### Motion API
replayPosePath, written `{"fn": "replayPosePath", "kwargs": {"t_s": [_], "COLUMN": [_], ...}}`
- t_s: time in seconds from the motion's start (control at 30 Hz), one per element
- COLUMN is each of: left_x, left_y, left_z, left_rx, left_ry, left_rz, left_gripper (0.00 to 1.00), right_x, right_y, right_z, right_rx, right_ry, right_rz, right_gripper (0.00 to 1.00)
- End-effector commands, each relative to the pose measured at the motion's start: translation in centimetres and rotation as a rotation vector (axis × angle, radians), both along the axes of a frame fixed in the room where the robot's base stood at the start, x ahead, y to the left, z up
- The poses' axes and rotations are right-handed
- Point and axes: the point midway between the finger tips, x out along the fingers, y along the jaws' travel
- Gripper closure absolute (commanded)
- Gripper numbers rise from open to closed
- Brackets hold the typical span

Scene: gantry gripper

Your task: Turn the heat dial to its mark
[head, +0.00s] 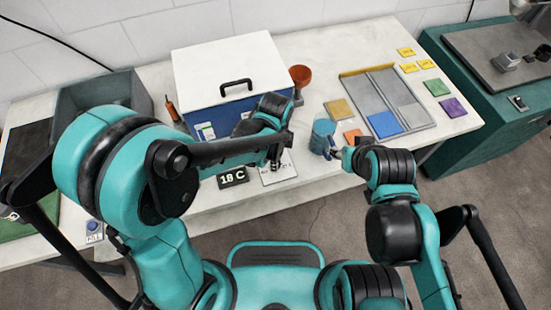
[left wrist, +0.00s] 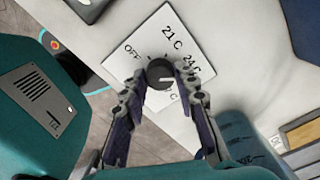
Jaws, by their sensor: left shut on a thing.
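The heat dial (left wrist: 159,72) is a dark round knob on a white plate (left wrist: 141,57) marked OFF, 21 C and 24 C; another C label is partly hidden by a finger. A light line shows on the knob, but its exact heading is hard to read. My left gripper (left wrist: 161,78) is shut on the knob, one finger on each side. In the head view the plate (head: 283,178) lies below my left gripper (head: 276,160), which hides the knob. A black sign (head: 232,177) reading 18 C stands beside it.
A white-lidded blue cooler box (head: 230,68) stands behind the plate. A grey tray (head: 388,98) with coloured tiles is to the right, with loose tiles around it. A dark grey bin (head: 103,92) is at left. The table's front edge is close to the sign and plate.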

Motion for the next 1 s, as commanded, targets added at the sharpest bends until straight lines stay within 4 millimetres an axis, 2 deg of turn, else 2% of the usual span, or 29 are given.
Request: {"fn": "replayPosePath", "kwargs": {"t_s": [0.6,1.0], "left_x": [-0.02,-0.01], "left_y": [0.0,0.0], "left_z": [-0.02,-0.01], "left_rx": [0.0,0.0], "left_ry": [0.0,0.0], "left_rz": [-0.575,-0.835], "left_gripper": [1.0,1.0], "right_x": [0.0,0.0], "right_y": [0.0,0.0], "right_z": [-0.15,-0.19], "right_rx": [0.0,0.0], "right_ry": [0.0,0.0], "right_rz": [0.0,0.0], "right_gripper": [0.6,0.6]}}
